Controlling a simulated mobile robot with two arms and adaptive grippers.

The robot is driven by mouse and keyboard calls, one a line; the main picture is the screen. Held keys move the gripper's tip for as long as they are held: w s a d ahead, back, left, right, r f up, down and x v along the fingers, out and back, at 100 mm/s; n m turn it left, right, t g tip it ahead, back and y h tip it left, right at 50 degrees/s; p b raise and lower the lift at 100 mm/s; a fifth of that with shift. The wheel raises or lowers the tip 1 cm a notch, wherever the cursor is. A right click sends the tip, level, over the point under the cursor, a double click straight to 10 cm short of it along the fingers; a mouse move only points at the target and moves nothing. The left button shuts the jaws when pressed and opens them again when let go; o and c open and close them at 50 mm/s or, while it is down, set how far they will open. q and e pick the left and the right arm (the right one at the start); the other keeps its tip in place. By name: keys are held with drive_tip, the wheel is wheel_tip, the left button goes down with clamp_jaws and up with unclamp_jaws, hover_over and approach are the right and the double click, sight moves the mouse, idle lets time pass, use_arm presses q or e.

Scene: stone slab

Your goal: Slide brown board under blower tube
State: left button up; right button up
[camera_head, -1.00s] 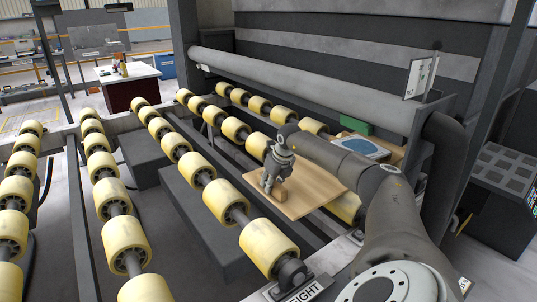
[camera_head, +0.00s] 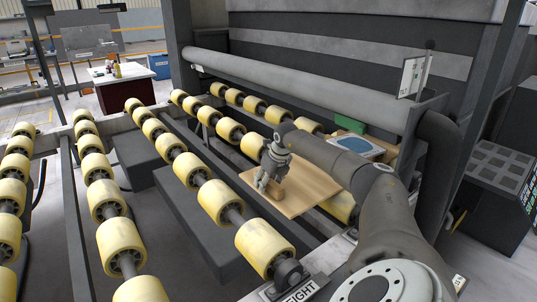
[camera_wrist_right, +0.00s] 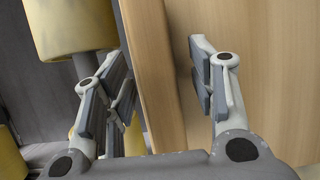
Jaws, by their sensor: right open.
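The brown board (camera_head: 305,188) lies flat on the yellow rollers, right of centre in the head view. My left gripper is not in view.
Rows of yellow rollers (camera_head: 215,199) fill the left and middle, with dark gaps between. A blue round item on a pale sheet (camera_head: 355,146) and a green box (camera_head: 350,127) sit behind the board. A dark machine wall stands beyond the tube.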

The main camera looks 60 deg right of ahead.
drive_tip(key=shift+v, duration=4)
